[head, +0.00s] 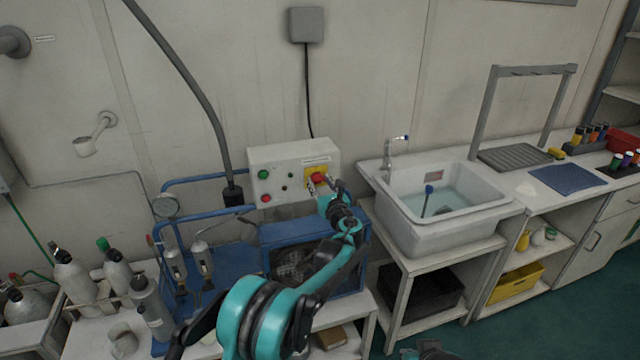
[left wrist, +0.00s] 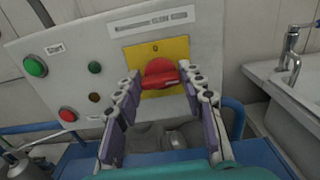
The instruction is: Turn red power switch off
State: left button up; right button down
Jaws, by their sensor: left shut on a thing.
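The red power switch (left wrist: 160,74) sits on a yellow plate (left wrist: 183,51) on the right part of the white control panel (head: 262,158). It also shows in the head view (head: 317,177), partly behind my gripper. My left gripper (head: 326,190) reaches up to the panel from below. In the left wrist view its fingers (left wrist: 160,88) stand on both sides of the red switch, with the tips close against it. The switch's handle lies crosswise between the tips.
A green button (left wrist: 35,67) and a red button (left wrist: 67,115) are on the panel's left part. A blue-framed compressor (head: 300,235) stands below the panel. A white sink (head: 440,200) stands to the right, and bottles (head: 75,275) stand to the left.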

pick_arm(q)
jog(key=n, duration=0.4)
jog(key=shift+a+p, duration=0.1)
jog(key=shift+p, duration=0.3)
jog(key=n, duration=0.4)
jog(key=shift+n, duration=0.3)
jog(key=n+p, duration=0.1)
jog(key=n, duration=0.3)
jog(key=shift+a+f+n, duration=0.1)
jog(key=shift+f+n, duration=0.05)
jog(key=shift+n, duration=0.15)
jog(key=shift+f+n, duration=0.1)
jog(key=shift+n, duration=2.2)
jog(key=shift+s, duration=0.1)
jog(key=o, duration=1.2)
jog(key=shift+c, duration=0.2)
